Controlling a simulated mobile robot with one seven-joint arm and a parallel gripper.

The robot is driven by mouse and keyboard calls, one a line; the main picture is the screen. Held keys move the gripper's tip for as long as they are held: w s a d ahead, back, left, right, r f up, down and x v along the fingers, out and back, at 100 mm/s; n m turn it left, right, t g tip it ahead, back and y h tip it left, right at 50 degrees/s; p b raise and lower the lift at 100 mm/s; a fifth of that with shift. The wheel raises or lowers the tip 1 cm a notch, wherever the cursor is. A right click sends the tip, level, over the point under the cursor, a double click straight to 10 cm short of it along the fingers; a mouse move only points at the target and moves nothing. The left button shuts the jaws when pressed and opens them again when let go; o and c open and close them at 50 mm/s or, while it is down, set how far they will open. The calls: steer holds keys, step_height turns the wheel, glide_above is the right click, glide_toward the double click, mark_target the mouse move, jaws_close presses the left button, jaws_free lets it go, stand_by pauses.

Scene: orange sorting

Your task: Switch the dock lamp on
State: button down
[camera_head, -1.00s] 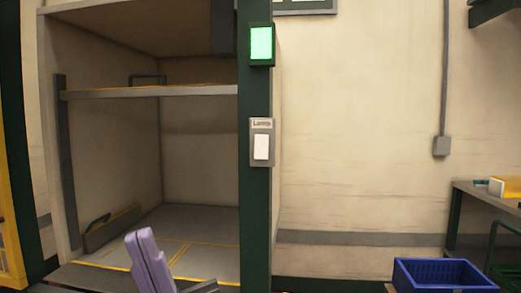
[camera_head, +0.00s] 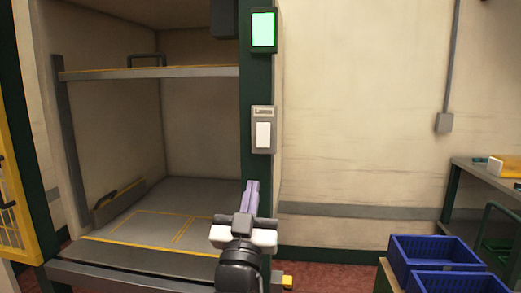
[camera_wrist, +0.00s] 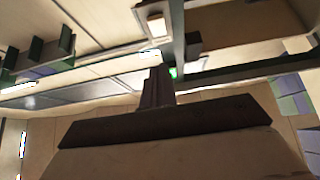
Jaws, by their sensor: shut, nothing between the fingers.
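The lamp switch (camera_head: 263,133) is a white rocker on a grey plate, fixed to the dark green post (camera_head: 259,90). A lit green panel (camera_head: 263,30) sits above it on the same post. My gripper (camera_head: 252,184) is below the switch in the head view, its lilac fingers shut, empty and pointing up toward it. A gap shows between fingertips and plate. In the wrist view the fingers (camera_wrist: 157,72) show as dark shapes, and the switch (camera_wrist: 157,25) is above them. The label text is too blurred to read now.
The dock bay (camera_head: 160,215) with a raised shelf bar (camera_head: 150,73) opens left of the post. A yellow mesh gate (camera_head: 12,225) stands at far left. Blue crates (camera_head: 435,252) and a bench (camera_head: 487,169) are at right.

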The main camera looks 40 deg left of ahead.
mark_target(262, 146)
steer(key=p+x, duration=0.1)
steer(key=x, duration=0.3)
steer(key=f+p+x, duration=0.1)
steer(key=p+x, duration=0.1)
steer(key=x, duration=0.2)
steer(key=w+p+x, duration=0.1)
steer(key=p+x, duration=0.1)
steer(key=x, duration=0.2)
steer(key=shift+w+a+f, duration=0.1)
steer(key=shift+a+f, duration=0.1)
steer(key=shift+a, duration=0.25)
steer(key=shift+w+a+f, duration=0.15)
steer(key=shift+w+a, duration=0.05)
steer(key=shift+w, duration=0.1)
steer(key=b, duration=0.2)
steer(key=f+b, duration=0.1)
steer(key=b, duration=0.1)
steer(key=shift+w+a+f+t+y, duration=0.1)
steer(key=shift+w+a+t+y, duration=0.1)
steer(key=shift+w+t+y, duration=0.15)
steer(key=shift+w+r, duration=0.1)
steer(key=shift+r, duration=0.3)
